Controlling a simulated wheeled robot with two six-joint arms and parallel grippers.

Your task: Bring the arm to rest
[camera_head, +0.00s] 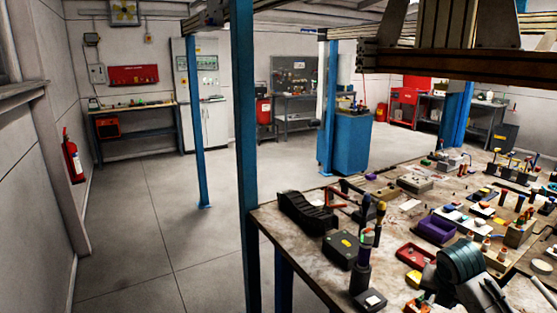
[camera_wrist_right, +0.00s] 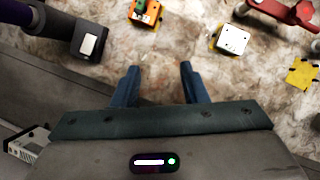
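My right gripper (camera_wrist_right: 160,84) shows in the right wrist view, its two blue fingers apart with nothing between them. It is over the worn workbench top (camera_wrist_right: 165,60), near the bench edge. I cannot clearly make out either gripper in the head view, and my left gripper is not in view. The workbench (camera_head: 290,225) fills the lower right of the head view.
A black block with a pale plate (camera_wrist_right: 90,42), an orange and green part (camera_wrist_right: 145,12), a white block on yellow (camera_wrist_right: 232,40) and a red part (camera_wrist_right: 290,12) lie around the fingers. A blue post (camera_head: 246,150) stands by the bench. The floor (camera_head: 160,220) at left is clear.

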